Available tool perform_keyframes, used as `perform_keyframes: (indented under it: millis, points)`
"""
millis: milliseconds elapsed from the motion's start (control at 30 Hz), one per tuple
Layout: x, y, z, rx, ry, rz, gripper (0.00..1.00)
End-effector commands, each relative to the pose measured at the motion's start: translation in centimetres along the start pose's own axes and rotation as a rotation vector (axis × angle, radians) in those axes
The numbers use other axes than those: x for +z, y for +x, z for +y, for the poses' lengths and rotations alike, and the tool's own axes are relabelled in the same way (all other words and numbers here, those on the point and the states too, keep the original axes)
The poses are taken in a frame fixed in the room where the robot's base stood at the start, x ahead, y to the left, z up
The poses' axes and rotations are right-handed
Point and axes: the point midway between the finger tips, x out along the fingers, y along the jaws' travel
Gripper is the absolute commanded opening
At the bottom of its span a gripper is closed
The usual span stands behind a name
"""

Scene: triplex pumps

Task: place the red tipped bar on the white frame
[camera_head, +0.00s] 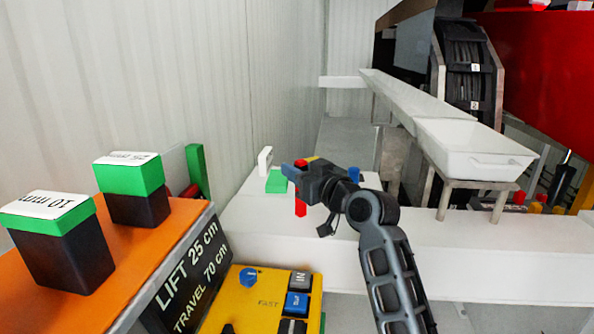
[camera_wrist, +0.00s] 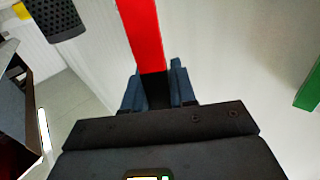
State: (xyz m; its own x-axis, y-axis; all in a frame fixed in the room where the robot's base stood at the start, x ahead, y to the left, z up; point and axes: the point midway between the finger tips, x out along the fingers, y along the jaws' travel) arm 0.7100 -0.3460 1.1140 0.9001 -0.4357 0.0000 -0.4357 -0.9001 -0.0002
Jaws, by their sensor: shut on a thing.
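My gripper (camera_head: 295,174) is over the white surface in the head view. In the wrist view its two dark blue fingers (camera_wrist: 157,88) are shut on the dark part of the red tipped bar (camera_wrist: 145,35). The bar's red length stretches away from the fingers to the top edge. In the head view a red end of the bar (camera_head: 300,208) hangs below my gripper, and some red shows above it. A small upright white frame-like piece (camera_head: 265,160) stands left of my gripper, beside a green block (camera_head: 277,181). I cannot tell whether that piece is the white frame.
An orange-topped stand (camera_head: 120,270) with two green-lidded black boxes is at left. A yellow control panel (camera_head: 250,300) is in front. A white tray (camera_head: 470,140) stands on legs at right. A blue piece (camera_head: 354,174) is just behind my wrist. The white surface's front stretch (camera_head: 440,255) is clear.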

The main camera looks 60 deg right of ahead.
Motion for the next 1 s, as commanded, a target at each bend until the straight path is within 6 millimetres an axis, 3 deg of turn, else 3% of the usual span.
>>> perform_keyframes:
  millis: [33, 67, 300, 667, 1000]
  points:
    - [0.2, 0.0, 0.0, 0.000, 0.000, 0.003, 0.00]
    - [0.3, 0.0, 0.0, 0.000, 0.000, 0.000, 0.27]
    - [0.2, 0.0, 0.0, 0.000, 0.000, 0.000, 0.50]
    - [-0.4, 0.0, 0.0, 0.000, 0.000, 0.000, 0.51]
    - [0.2, -6.3, 0.0, 0.001, 0.000, -0.002, 0.51]
